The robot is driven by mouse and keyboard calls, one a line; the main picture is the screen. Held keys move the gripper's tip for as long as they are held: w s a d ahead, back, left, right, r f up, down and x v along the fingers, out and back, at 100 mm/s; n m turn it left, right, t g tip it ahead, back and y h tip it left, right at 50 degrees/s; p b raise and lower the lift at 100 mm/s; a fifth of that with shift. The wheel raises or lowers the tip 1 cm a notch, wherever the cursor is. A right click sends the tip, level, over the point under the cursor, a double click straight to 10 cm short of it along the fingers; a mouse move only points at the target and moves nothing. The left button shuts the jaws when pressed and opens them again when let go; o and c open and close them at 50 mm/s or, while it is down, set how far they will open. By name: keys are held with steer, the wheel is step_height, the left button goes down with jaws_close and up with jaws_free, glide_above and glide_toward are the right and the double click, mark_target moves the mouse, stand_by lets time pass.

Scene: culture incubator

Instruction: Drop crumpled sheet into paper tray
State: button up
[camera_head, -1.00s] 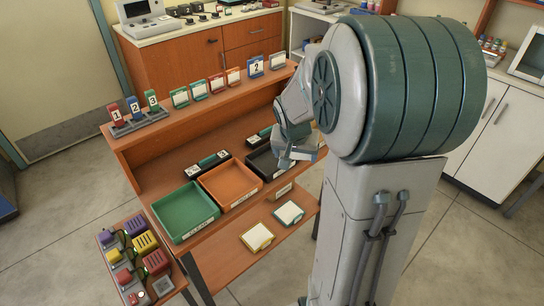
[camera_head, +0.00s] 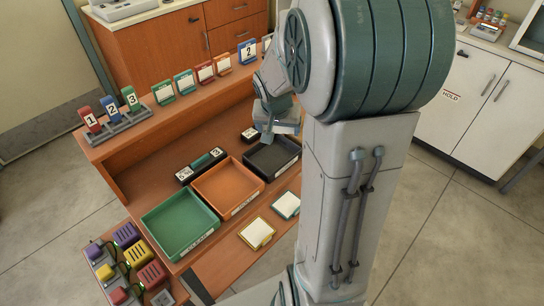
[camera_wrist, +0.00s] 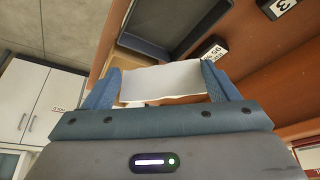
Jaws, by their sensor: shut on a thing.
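My gripper (camera_head: 274,132) is over the back part of the black tray (camera_head: 262,169) in the head view. In the wrist view my gripper (camera_wrist: 163,88) is shut on a white crumpled sheet (camera_wrist: 165,82), held between the two blue fingers. A dark tray (camera_wrist: 172,42) shows beyond the fingers in the wrist view. An orange tray (camera_head: 228,187) and a green tray (camera_head: 180,222) stand to the left of the black one. The labels on the tray fronts are too small to read.
A raised shelf (camera_head: 170,114) behind the trays carries numbered blocks (camera_head: 110,108) and several card stands (camera_head: 185,82). Small dark number holders (camera_head: 201,167) lie behind the trays. Two framed cards (camera_head: 257,233) lie in front. A side stand with coloured blocks (camera_head: 127,262) is at the lower left.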

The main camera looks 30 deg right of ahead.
step_height(320, 180, down, 4)
steer(key=shift+f+b, duration=0.2)
steer(key=shift+b, duration=1.05)
steer(key=o, duration=0.9)
steer(key=shift+r, duration=0.2)
steer(key=p+v, duration=0.1)
steer(key=v, duration=1.2)
steer(key=shift+s+a+r, duration=0.15)
steer(key=shift+s+r, duration=0.05)
